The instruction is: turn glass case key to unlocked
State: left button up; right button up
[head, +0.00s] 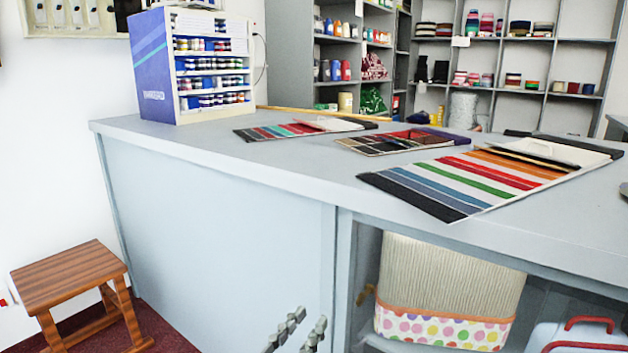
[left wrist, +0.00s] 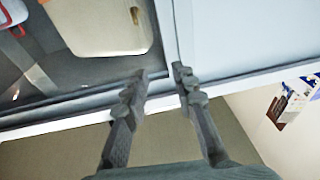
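I cannot make out a key or a lock in either view. A shallow framed case (head: 75,18) with small items inside hangs on the wall at the top left of the head view, cut off by the frame edge; I cannot tell if it is the glass case. My left gripper (head: 300,330) is at the bottom of the head view, in front of the counter's grey panel. In the left wrist view its two dark fingers (left wrist: 159,84) stand apart with nothing between them. My right gripper is in neither view.
The grey counter (head: 215,150) holds a blue bottle rack (head: 157,75) and color swatch boards (head: 485,175). A fabric bin (head: 450,275) stands in its open bay. A wooden stool (head: 68,280) is at the left. Stocked shelves (head: 560,55) are behind.

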pick_arm(q)
jog(key=s+a+f+n+g+y, duration=0.1)
jog(key=s+a+f+g+y, duration=0.3)
jog(key=f, duration=0.6)
jog(key=w+a+f+n+g+y, duration=0.1)
jog(key=a+f+g+y, duration=0.15)
jog(key=a+f, duration=0.55)
jog(key=s+a+f+n+g+y, duration=0.1)
jog(key=s+a+f+g+y, duration=0.1)
jog(key=s+a+f, duration=0.4)
jog(key=s+a+f+n+g+y, duration=0.1)
jog(key=s+a+f+g+y, duration=0.2)
jog(key=s, duration=0.8)
jog(key=a+f+g, duration=0.2)
jog(key=a+f, duration=0.2)
jog(key=shift+s+n+p, duration=0.3)
jog(key=shift+s+p, duration=0.05)
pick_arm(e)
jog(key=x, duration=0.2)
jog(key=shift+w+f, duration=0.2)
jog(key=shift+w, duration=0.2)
pick_arm(q)
jog(key=shift+f, duration=0.1)
